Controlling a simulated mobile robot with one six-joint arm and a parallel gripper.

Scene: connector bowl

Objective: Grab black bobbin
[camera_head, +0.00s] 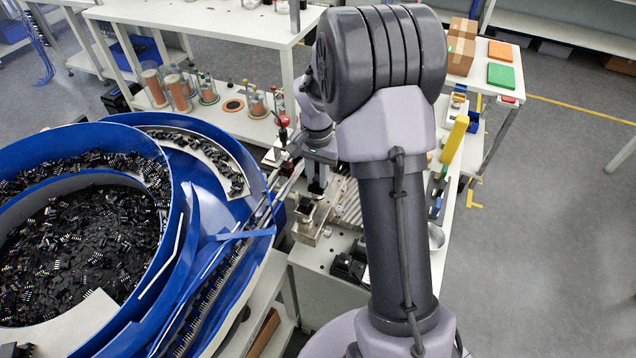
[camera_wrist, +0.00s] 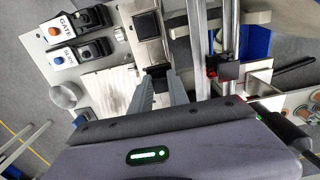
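My gripper (camera_wrist: 161,84) points down over a metal fixture, its two grey fingers apart with a gap between them. A small black block (camera_wrist: 158,70) lies at the fingertips in the wrist view; it may be the black bobbin, but its shape is too unclear to be sure. In the head view my gripper (camera_head: 318,186) is small and partly behind my arm, close above the fixture (camera_head: 312,232). A dark piece (camera_head: 305,207) sits on the fixture just left of the fingers. I cannot tell whether the fingers touch the block.
A blue bowl feeder (camera_head: 225,180) full of black connectors stands at the left, its rail leading to the fixture. Several copper-coloured spools (camera_head: 155,85) stand on a shelf behind. Switch boxes (camera_wrist: 80,50) marked GATE and another label lie beside the fixture. A yellow part (camera_head: 455,140) stands right.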

